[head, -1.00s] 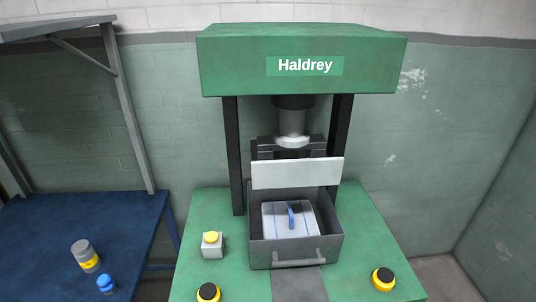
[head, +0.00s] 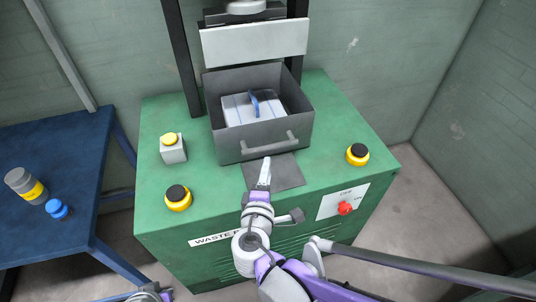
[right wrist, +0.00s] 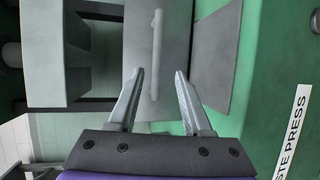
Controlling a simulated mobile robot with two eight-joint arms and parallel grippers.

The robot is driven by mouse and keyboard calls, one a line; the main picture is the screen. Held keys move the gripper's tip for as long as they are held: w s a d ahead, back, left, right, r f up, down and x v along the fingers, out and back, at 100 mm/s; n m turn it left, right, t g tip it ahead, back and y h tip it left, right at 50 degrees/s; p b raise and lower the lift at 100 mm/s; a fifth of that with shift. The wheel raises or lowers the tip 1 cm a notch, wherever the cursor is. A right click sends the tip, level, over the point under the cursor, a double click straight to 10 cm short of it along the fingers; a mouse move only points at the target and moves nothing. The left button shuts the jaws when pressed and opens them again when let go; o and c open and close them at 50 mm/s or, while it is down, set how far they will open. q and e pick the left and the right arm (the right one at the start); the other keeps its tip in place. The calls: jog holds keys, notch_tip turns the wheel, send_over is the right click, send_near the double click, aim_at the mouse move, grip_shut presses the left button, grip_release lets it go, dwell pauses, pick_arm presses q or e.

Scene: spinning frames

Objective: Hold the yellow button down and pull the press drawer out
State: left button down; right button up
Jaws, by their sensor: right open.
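The yellow button (head: 169,139) sits on top of a small grey box on the left of the green press top, with nothing touching it. The grey press drawer (head: 232,148) stands in front of the press column, its open top showing a white block with a blue strip. Its bar handle (head: 270,143) is on the front face. My right gripper (head: 264,172) is open and empty just in front of the handle. In the right wrist view, the handle (right wrist: 156,45) appears between the open fingers (right wrist: 159,76); contact cannot be told. My left gripper's fingers are not seen.
Black-and-yellow buttons stand at the front left (head: 178,198) and right (head: 357,154) of the green top. A red knob (head: 345,208) is on the front panel. A blue table (head: 65,190) at left holds a grey-yellow can (head: 25,185) and a blue bottle (head: 57,209).

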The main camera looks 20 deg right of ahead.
aim_at(269, 145)
jog(key=x, duration=0.3)
jog(key=b+x, duration=0.1)
jog(key=x, duration=0.6)
jog(key=shift+w+a+r+b, duration=0.15)
jog(key=shift+w+b, duration=0.15)
jog(key=shift+w, duration=0.25)
grip_shut()
dwell(0.8)
